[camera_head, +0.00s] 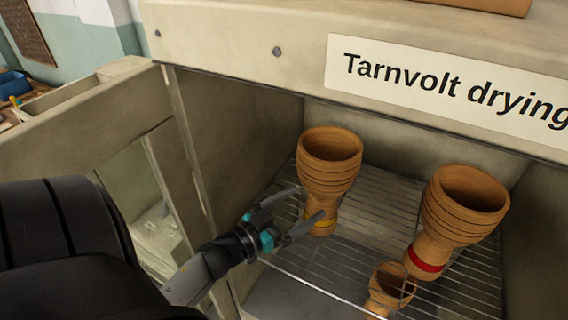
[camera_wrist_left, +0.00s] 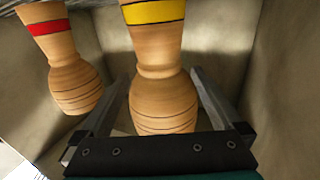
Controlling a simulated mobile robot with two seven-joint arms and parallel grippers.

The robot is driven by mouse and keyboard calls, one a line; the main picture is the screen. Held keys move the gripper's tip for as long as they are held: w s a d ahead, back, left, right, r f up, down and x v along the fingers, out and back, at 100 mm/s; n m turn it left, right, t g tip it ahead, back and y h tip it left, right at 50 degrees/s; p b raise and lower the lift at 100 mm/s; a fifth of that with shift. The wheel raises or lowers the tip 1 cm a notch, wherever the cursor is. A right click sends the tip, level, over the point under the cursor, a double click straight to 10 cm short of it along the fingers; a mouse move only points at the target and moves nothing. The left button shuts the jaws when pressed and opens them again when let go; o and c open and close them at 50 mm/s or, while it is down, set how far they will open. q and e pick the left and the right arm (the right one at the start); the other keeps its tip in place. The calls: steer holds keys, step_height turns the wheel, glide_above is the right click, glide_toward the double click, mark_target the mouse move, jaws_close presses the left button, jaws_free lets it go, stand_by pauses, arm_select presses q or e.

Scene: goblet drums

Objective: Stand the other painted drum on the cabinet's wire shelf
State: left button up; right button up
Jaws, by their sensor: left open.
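A tan goblet drum with a yellow band (camera_head: 330,160) stands upright on the wire shelf (camera_head: 375,222) inside the cabinet, towards the back left. My left gripper (camera_head: 304,204) is open, with one finger on each side of this drum's narrow lower part; I cannot tell whether they touch it. In the left wrist view, the yellow-banded drum (camera_wrist_left: 160,95) appears upside down between the spread fingers. A second drum with a red band (camera_head: 465,205) stands to the right; it also shows in the left wrist view (camera_wrist_left: 72,75). My right gripper is not in view.
A smaller plain tan goblet (camera_head: 391,277) is low at the front, near the red-banded drum. The cabinet's top rail (camera_head: 230,35) with a label (camera_head: 440,88) overhangs the opening. A side wall (camera_head: 240,130) stands close left of my gripper.

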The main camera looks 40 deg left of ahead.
arm_select(q)
steer(key=s, duration=0.4)
steer(key=shift+s+a, duration=0.35)
steer(key=shift+a, duration=0.05)
steer(key=shift+w, duration=0.1)
